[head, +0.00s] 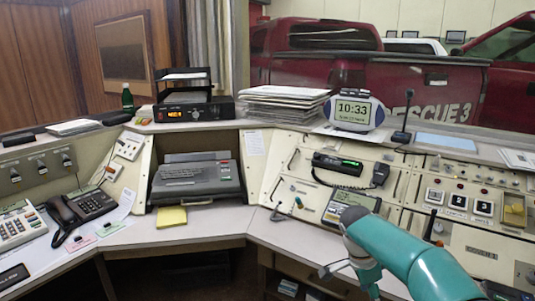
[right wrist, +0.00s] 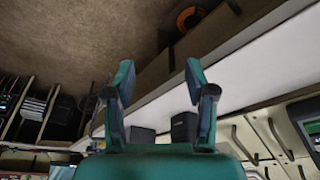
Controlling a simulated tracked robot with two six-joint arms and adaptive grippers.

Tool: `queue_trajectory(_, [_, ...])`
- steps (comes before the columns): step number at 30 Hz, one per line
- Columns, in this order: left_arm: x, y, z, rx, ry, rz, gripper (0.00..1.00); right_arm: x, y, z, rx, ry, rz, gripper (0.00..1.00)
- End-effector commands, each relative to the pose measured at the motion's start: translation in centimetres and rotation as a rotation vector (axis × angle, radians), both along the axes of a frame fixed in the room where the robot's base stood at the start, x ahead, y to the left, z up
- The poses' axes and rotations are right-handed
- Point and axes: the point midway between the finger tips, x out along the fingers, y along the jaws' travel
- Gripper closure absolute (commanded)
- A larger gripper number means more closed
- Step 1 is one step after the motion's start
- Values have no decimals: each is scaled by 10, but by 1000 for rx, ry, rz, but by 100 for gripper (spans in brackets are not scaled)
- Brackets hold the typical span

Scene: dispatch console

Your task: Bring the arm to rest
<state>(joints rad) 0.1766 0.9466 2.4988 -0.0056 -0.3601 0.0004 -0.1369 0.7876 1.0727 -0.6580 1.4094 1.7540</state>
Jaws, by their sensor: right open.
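My right arm (head: 410,252) is teal and comes in from the lower right in the head view, in front of the console's right section. Its wrist end bends down near the desk's front edge, and the fingers are hard to make out there. In the right wrist view my right gripper (right wrist: 160,82) is open, with two teal fingers apart and nothing between them. My left gripper is not in view.
The console desk (head: 200,236) curves around, with a black phone (head: 92,204) at left, a grey machine (head: 197,178) in the middle and a radio handset (head: 380,175) at right. A yellow pad (head: 171,216) lies on the desk. The desk left of my arm has free room.

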Motion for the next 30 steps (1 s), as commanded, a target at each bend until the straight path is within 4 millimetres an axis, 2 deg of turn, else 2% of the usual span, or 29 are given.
queue_trajectory(1, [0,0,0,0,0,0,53,-12,-1,-37,29,67,39,45])
queue_trajectory(3, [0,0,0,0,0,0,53,-30,2,-81,84,141,108,45])
queue_trajectory(5, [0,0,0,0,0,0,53,-49,8,-118,140,197,170,45])
queue_trajectory(6, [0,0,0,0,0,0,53,-64,12,-141,182,232,210,45])
queue_trajectory(9, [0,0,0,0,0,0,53,-106,27,-194,301,302,314,45])
queue_trajectory(11, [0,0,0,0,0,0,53,-135,39,-222,377,332,378,45])
queue_trajectory(12, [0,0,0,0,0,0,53,-156,48,-238,431,346,420,45])
queue_trajectory(14, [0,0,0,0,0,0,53,-189,62,-259,513,356,484,45])
queue_trajectory(15, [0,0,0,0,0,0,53,-212,73,-271,566,356,528,45])
queue_trajectory(18, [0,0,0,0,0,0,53,-266,99,-290,678,322,645,45])
queue_trajectory(22, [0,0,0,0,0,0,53,-313,123,-297,738,237,805,45])
queue_trajectory(26, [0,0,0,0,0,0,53,-331,132,-296,711,139,960,45])
queue_trajectory(28, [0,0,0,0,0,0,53,-330,132,-296,671,84,1044,45])
queue_trajectory(30, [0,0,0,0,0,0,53,-319,130,-297,611,21,1128,45])
